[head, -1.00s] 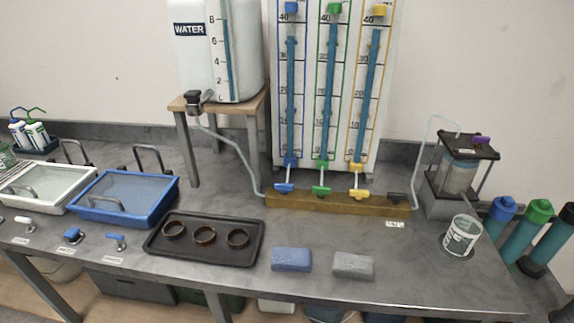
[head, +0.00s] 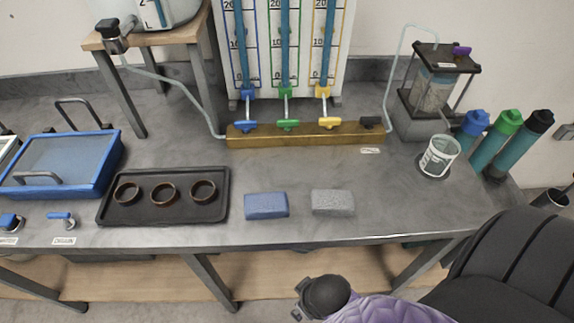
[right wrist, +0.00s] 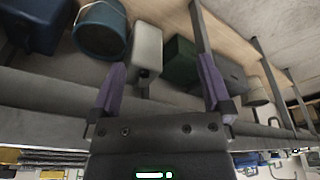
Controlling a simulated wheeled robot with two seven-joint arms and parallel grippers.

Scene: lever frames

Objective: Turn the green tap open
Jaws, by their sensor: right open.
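The green tap (head: 288,124) is on the brass-coloured manifold bar (head: 305,136), below the green-framed tube (head: 286,45) of the wall panel. Its handle lies sideways along the bar, much like those of the blue tap (head: 243,125) and the yellow tap (head: 330,122) on either side. My right gripper (right wrist: 160,88) is open in the right wrist view, its purple fingers wide apart with nothing between them. That view shows the shelf space under the bench, and no tap is visible between the fingers. My left gripper is not in view.
A blue sponge (head: 266,205) and a grey sponge (head: 333,202) lie near the bench's front edge. A black tray (head: 112,212) with three rings is at left, a beaker (head: 438,156) at right. The bench between the sponges and manifold is clear. Bins (right wrist: 100,28) stand below.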

